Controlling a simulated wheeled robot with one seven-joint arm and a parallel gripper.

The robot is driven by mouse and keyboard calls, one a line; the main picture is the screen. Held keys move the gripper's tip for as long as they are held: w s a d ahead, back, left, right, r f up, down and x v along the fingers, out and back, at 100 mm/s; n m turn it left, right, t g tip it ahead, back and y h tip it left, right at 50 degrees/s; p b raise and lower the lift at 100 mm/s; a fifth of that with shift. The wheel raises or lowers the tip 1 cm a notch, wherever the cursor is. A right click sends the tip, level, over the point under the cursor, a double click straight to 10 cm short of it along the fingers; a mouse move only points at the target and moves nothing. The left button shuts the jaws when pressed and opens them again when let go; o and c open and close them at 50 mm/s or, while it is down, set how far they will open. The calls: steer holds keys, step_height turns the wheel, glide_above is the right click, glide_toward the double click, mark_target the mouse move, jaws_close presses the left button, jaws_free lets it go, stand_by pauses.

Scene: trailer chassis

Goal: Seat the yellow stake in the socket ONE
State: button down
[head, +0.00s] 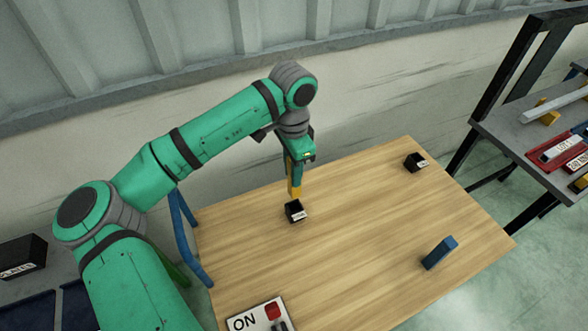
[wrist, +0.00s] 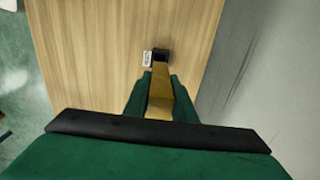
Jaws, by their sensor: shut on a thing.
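My gripper (head: 295,172) is shut on the yellow stake (head: 295,188) and points down over the wooden table. In the wrist view the stake (wrist: 160,92) stands between the green fingers. A black socket block (head: 293,209) with a white label sits at the stake's lower end; it also shows in the wrist view (wrist: 162,55). I cannot tell whether the stake's tip is above the socket's mouth or just inside it. A second black socket block (head: 414,162) with a white label sits at the table's far right. Both labels are too small to read surely.
A blue block (head: 439,252) stands on the table's right part. A white panel marked "ON" with a red button (head: 272,311) is at the front edge. The wooden table (head: 350,230) is otherwise clear. A grey shelf (head: 510,125) with several items stands at right.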

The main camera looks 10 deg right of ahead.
mark_target(293, 198)
steer(key=shift+w+f, duration=0.15)
steer(key=shift+f, duration=2.45)
steer(key=shift+a+f, duration=0.1)
steer(key=shift+f, duration=0.1)
steer(key=shift+s+d, duration=0.2)
steer(key=shift+w+a, duration=0.1)
steer(key=shift+a, duration=0.1)
steer(key=shift+d, duration=0.15)
steer(key=shift+f, duration=3.05)
steer(key=c, duration=1.4)
jaws_free()
